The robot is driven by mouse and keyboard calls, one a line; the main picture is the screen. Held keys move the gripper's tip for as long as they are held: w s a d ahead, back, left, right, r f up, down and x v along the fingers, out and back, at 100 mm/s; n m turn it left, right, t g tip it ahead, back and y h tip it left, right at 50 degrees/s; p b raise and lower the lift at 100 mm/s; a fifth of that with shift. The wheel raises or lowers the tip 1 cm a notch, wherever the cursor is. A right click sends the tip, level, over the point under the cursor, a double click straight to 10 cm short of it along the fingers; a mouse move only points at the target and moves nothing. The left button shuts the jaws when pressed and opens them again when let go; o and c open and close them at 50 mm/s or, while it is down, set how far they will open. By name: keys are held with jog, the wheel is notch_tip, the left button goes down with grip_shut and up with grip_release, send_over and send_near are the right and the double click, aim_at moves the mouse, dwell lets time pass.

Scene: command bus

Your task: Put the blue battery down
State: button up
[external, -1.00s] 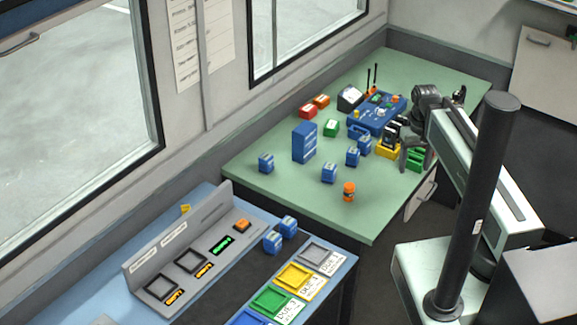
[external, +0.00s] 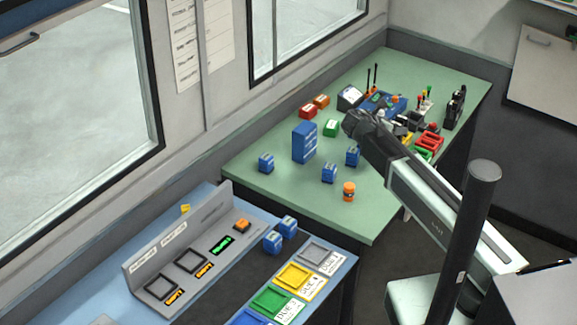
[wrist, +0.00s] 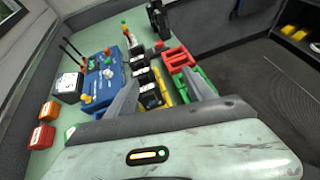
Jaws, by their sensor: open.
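Several blue batteries stand apart on the green table in the external view: one at the left (external: 266,162), one near the front (external: 329,173) and one (external: 352,156) just below my arm's end. Two more (external: 280,234) stand on the blue desk. My gripper (wrist: 160,95) is open in the wrist view, with its grey fingers spread and no blue battery visible between them. In the external view my arm's dark end hangs over the middle of the green table, and its fingertips cannot be made out.
A tall blue cabinet (external: 304,142) and an orange-capped jar (external: 348,191) stand near my arm. A blue console (wrist: 104,76), black batteries (wrist: 148,92) and a red tray (wrist: 178,58) lie beyond.

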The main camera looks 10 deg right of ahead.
aim_at(352, 153)
jog(key=a+f+b, duration=0.2)
jog(key=a, duration=0.2)
jog(key=a+f+n+t+b, duration=0.1)
jog(key=a+f+b, duration=0.1)
jog(key=a, duration=0.3)
jog(key=a+f+n+t+b, duration=0.1)
jog(key=a+f, duration=0.2)
jog(key=a, duration=0.1)
jog(key=shift+w+a+y+b, duration=0.2)
jog(key=shift+w+y+b, duration=0.15)
jog(key=shift+y+b, duration=0.05)
jog(key=shift+a, duration=0.1)
jog(key=b+x, duration=0.2)
jog(key=x, duration=0.6)
jog(key=shift+w+a+r+b, duration=0.1)
jog(key=shift+w+a+b, duration=0.1)
jog(key=shift+b, duration=0.2)
jog(key=shift+r, duration=0.1)
grip_shut()
